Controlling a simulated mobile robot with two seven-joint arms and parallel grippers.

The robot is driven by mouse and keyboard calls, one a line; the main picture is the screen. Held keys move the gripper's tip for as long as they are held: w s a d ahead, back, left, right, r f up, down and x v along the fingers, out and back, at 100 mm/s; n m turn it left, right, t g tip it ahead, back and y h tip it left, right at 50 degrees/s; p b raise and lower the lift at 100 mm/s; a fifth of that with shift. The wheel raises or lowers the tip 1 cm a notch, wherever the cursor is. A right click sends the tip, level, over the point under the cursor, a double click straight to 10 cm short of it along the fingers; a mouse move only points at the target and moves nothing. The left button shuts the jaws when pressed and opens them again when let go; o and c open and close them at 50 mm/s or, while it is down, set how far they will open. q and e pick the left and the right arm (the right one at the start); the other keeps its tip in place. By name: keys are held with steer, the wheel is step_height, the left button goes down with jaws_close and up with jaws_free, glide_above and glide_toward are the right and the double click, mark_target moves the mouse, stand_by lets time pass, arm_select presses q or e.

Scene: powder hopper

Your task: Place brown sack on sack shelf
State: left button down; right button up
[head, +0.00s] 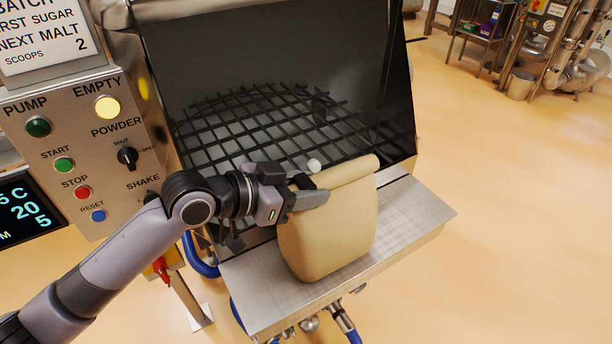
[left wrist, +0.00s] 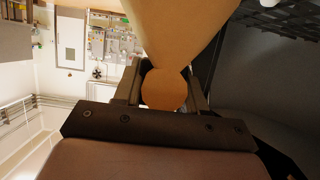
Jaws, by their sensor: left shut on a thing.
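The brown sack (head: 330,228) is upright at the metal sack shelf (head: 415,215) in front of the hopper. Its rolled top leans slightly toward the hopper side. My left gripper (head: 312,192) is shut on the sack's upper left part, with the arm coming in from the left. In the left wrist view the sack (left wrist: 185,30) fills the upper middle, and its gripped part shows between the two fingers (left wrist: 166,88). The sack's base is over the shelf surface; I cannot tell whether it touches. My right gripper is not in view.
The hopper (head: 270,60) with a dark grid (head: 270,125) stands open behind the shelf. A control panel (head: 90,140) with buttons and a lit yellow EMPTY lamp is at the left. Blue hoses (head: 343,322) hang below the shelf. The shelf's right end is bare, with open floor beyond.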

arm_select(q)
steer(key=shift+r, duration=0.4)
steer(key=c, duration=0.6)
jaws_free()
steer(key=shift+f, duration=0.5)
steer(key=shift+c, duration=0.2)
steer(key=shift+a+r, duration=0.1)
steer(key=v, duration=1.2)
steer(key=shift+b, duration=0.4)
steer(key=shift+s, duration=0.1)
